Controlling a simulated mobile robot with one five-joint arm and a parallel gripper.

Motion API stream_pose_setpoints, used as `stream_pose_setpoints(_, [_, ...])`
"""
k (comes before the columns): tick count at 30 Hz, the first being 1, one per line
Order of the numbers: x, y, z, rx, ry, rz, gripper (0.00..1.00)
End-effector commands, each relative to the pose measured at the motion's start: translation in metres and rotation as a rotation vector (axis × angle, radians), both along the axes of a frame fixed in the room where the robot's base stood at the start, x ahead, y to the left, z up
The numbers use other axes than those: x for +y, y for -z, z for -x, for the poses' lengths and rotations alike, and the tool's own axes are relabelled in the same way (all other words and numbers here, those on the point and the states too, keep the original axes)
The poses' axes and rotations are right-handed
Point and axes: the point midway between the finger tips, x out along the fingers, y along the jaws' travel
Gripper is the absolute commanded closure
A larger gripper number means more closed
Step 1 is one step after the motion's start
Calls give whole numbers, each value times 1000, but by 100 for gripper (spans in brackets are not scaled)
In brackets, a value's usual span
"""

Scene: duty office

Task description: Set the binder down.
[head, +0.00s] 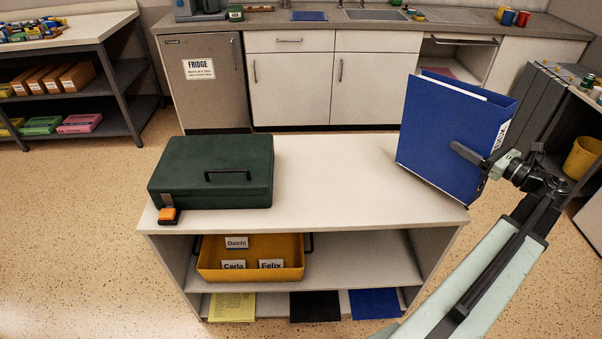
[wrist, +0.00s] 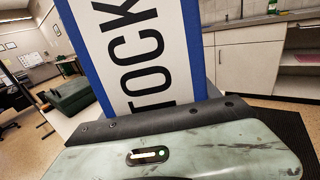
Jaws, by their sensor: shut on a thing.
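The blue binder (head: 447,133) is at the right end of the low white shelf unit (head: 330,171), tilted a little. My gripper (head: 478,160) is shut on its spine side, from the right. The binder's lower edge overlaps the unit's top in the head view; I cannot tell whether it touches. In the wrist view the binder's white spine label (wrist: 140,50) with "STOCK" lettering fills the middle, tilted. My gripper's fingertips are hidden there behind the gripper body.
A dark green case (head: 215,172) stands on the left of the unit's top, with a small orange item (head: 168,215) by its front corner. The middle of the top is clear. An orange tray (head: 250,258) with name labels sits on the shelf below. A counter with a fridge (head: 203,82) stands behind.

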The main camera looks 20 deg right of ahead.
Motion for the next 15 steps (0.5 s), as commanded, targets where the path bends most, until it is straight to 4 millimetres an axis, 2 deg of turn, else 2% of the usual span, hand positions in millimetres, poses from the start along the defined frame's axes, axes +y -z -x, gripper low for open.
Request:
stream_pose_setpoints(5, [33,-7,21,-12,-54,-4,100])
stream_pose_setpoints(12, [91,-14,58,-25,-163,-8,100])
stream_pose_setpoints(15, [106,-16,68,-28,-194,-7,100])
